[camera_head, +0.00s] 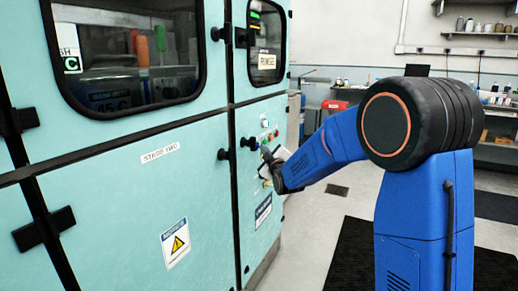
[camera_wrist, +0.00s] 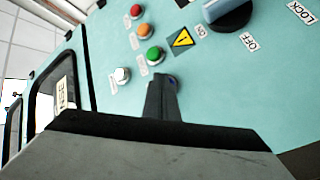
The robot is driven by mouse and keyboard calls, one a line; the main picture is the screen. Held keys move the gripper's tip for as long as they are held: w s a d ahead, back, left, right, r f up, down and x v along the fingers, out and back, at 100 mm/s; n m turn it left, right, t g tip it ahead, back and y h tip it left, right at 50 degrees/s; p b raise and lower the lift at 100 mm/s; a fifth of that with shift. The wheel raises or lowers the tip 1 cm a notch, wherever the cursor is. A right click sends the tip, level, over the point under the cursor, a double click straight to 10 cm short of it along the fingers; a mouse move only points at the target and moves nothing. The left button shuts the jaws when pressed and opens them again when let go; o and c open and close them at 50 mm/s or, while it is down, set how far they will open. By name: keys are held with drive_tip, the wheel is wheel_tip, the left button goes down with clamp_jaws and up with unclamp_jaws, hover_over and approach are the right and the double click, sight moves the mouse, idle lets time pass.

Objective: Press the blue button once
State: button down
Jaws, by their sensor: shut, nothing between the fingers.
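The blue button (camera_wrist: 173,79) shows as a small dark blue spot on the teal cabinet panel in the wrist view. It lies right beside my gripper's fingertips, which hide part of it. My gripper (camera_wrist: 161,78) is shut and empty, its fingers pointing at the panel. I cannot tell whether the tips touch the button. In the head view my gripper (camera_head: 267,155) is at the cabinet front, just below the coloured buttons, and the blue button cannot be made out there.
Beside the fingers are a green button (camera_wrist: 155,55), a white button (camera_wrist: 121,75), an orange button (camera_wrist: 145,29) and a red button (camera_wrist: 137,11). A rotary switch (camera_wrist: 228,12) sticks out at the upper right. Black door knobs (camera_head: 222,154) protrude from the cabinet (camera_head: 120,190).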

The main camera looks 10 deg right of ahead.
idle(0.4)
drive_tip(key=shift+s+d, duration=0.45)
drive_tip(key=shift+d, duration=0.15)
drive_tip(key=shift+d, duration=0.1)
drive_tip(key=s+d, duration=0.1)
drive_tip(key=d, duration=0.1)
drive_tip(key=s+d, duration=0.2)
idle(0.5)
drive_tip(key=shift+s, duration=0.1)
idle(0.4)
drive_tip(key=s+d+f+m+g+h, duration=0.1)
drive_tip(key=s+d+f+m+g, duration=0.1)
drive_tip(key=s, duration=1.6)
drive_tip(key=s+d+f+m+g, duration=0.2)
drive_tip(key=s+f+m+g, duration=0.3)
drive_tip(key=s, duration=1.3)
drive_tip(key=s+d+f+m+g+h, duration=0.1)
drive_tip(key=s+f+m+g, duration=0.3)
drive_tip(key=s, duration=1.4)
drive_tip(key=d+g, duration=0.1)
drive_tip(key=g, duration=0.1)
drive_tip(key=shift+f+g+h, duration=0.3)
drive_tip(key=shift+f+g, duration=0.05)
drive_tip(key=shift+g, duration=0.05)
